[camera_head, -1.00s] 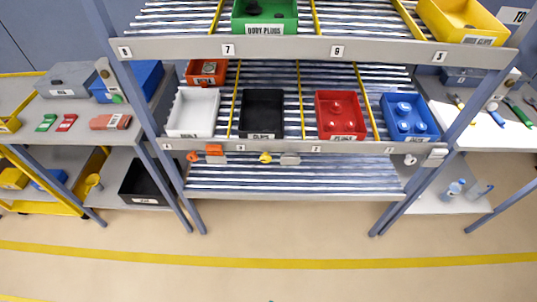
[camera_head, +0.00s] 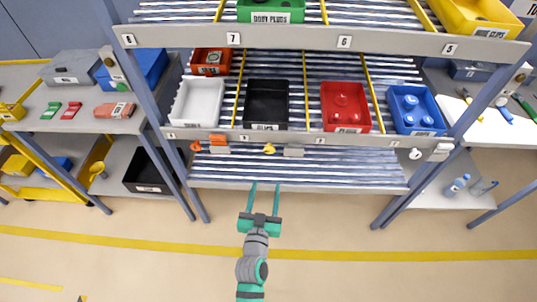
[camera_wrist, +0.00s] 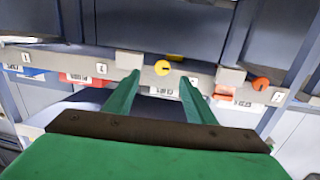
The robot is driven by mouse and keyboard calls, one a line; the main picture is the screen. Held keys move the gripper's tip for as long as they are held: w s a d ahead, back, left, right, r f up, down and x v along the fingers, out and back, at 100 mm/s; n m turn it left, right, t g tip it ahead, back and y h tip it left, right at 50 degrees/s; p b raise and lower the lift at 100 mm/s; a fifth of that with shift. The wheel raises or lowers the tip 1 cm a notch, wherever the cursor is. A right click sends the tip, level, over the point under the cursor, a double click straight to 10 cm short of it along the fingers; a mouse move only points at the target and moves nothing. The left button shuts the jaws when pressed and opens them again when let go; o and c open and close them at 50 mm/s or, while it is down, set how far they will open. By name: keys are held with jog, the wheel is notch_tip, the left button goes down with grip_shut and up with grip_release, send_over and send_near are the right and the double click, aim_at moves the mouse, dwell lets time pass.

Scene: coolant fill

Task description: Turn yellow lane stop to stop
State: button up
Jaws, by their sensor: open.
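The yellow lane stop (camera_head: 269,149) is a small knob on the front rail of the middle shelf, below the black bin. In the wrist view it shows as a yellow disc (camera_wrist: 162,68) with a dark mark, beyond the fingertips and roughly between them. A grey block (camera_head: 293,151) sits beside it on the rail. My gripper (camera_head: 265,187) is open and empty, with its two green fingers apart and pointing toward the rack. The fingers also show in the wrist view (camera_wrist: 159,82), apart from the knob.
An orange lane stop (camera_head: 196,145) and a white lane stop (camera_head: 416,154) are on the same rail. A black bin (camera_head: 267,103) and a red bin (camera_head: 345,106) stand above. A lower roller shelf (camera_head: 300,172) lies under the rail. The floor in front is clear.

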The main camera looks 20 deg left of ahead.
aim_at(269, 151)
jog(key=w+a, duration=0.1)
jog(key=w, duration=0.3)
jog(key=w+a+r, duration=0.1)
jog(key=w, duration=0.4)
jog(key=w+a, duration=0.1)
jog(key=w, duration=0.3)
jog(key=shift+w+a+r, duration=0.2)
jog(key=shift+w+a, duration=0.05)
grip_shut()
